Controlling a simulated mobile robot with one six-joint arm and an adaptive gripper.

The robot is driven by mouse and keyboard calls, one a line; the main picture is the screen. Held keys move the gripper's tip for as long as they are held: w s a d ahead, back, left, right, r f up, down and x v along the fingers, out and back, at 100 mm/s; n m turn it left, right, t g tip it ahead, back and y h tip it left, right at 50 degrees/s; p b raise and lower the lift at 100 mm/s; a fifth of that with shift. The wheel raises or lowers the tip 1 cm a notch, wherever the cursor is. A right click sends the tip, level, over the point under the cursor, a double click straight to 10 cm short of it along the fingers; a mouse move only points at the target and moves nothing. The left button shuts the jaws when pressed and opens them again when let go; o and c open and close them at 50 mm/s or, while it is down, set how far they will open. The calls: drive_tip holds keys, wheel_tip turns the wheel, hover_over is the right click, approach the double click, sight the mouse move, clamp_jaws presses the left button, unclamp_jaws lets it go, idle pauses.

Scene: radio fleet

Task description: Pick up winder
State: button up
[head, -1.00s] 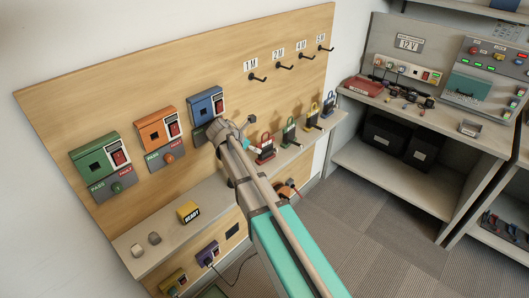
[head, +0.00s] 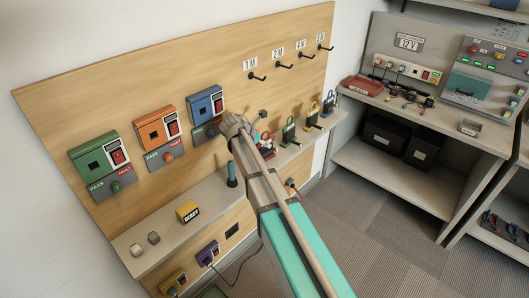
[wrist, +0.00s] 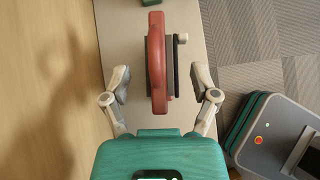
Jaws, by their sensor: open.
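The winder appears to be the red-handled one (wrist: 157,60) with a dark body. In the wrist view it stands on the narrow shelf, seen from above, between the two fingers of my gripper (wrist: 159,82). The fingers are open, one on each side, with a gap on both sides. In the head view the red winder (head: 269,149) is partly hidden behind my gripper and arm. Green (head: 289,131), yellow (head: 312,117) and blue (head: 328,104) ones of similar shape stand further right on the shelf.
Hooks with length labels (head: 281,67) stick out of the wooden board above. A dark teal upright stick (head: 231,173) and a yellow READY block (head: 188,211) stand on the shelf (head: 160,228) to the left. A bench (head: 440,110) stands at right.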

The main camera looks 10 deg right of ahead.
drive_tip(key=shift+b+x, duration=0.55)
drive_tip(key=shift+x, duration=0.6)
drive_tip(key=shift+c, duration=0.2)
clamp_jaws()
